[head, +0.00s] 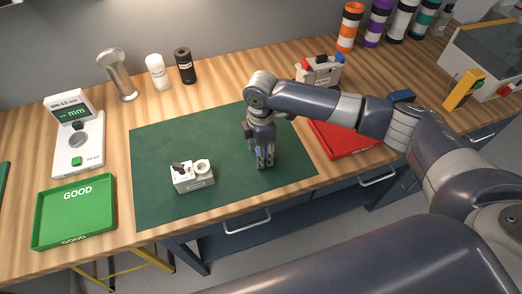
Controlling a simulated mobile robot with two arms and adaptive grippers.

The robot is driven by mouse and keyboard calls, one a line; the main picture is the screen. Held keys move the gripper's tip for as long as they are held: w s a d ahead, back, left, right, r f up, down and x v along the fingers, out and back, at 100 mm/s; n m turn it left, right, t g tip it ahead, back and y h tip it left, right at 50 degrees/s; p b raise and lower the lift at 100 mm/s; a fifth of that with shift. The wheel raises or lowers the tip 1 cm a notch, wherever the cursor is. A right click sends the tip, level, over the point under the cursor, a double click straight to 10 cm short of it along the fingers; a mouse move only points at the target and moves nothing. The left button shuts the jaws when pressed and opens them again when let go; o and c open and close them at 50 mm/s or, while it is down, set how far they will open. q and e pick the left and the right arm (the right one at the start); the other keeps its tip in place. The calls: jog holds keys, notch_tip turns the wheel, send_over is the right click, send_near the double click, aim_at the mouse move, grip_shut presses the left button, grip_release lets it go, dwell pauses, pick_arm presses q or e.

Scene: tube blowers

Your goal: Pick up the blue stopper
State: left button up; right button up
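A small blue piece, which looks like the blue stopper (340,57), sits at the right end of the top of a light grey holder (320,76) at the back of the bench. A black piece (322,59) and a red piece (307,63) are beside it. My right gripper (265,163) points down over the right part of the green mat, in front of and left of the holder, apart from the blue piece. Its fingers look close together and I see nothing between them, but their opening is too small to judge. My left gripper is not in view.
A small white fixture (194,180) stands on the green mat (160,143). A red tray (345,145) lies partly behind my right arm, with a blue block (401,96) near it. A green tray (75,212) and measuring device (78,145) are at left; bottles line the back.

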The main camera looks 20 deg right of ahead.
jog(key=shift+c, duration=0.3)
jog(key=c, duration=0.5)
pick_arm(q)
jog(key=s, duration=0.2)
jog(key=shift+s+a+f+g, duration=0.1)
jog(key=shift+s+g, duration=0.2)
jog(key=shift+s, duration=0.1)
pick_arm(e)
jog(key=c, duration=0.4)
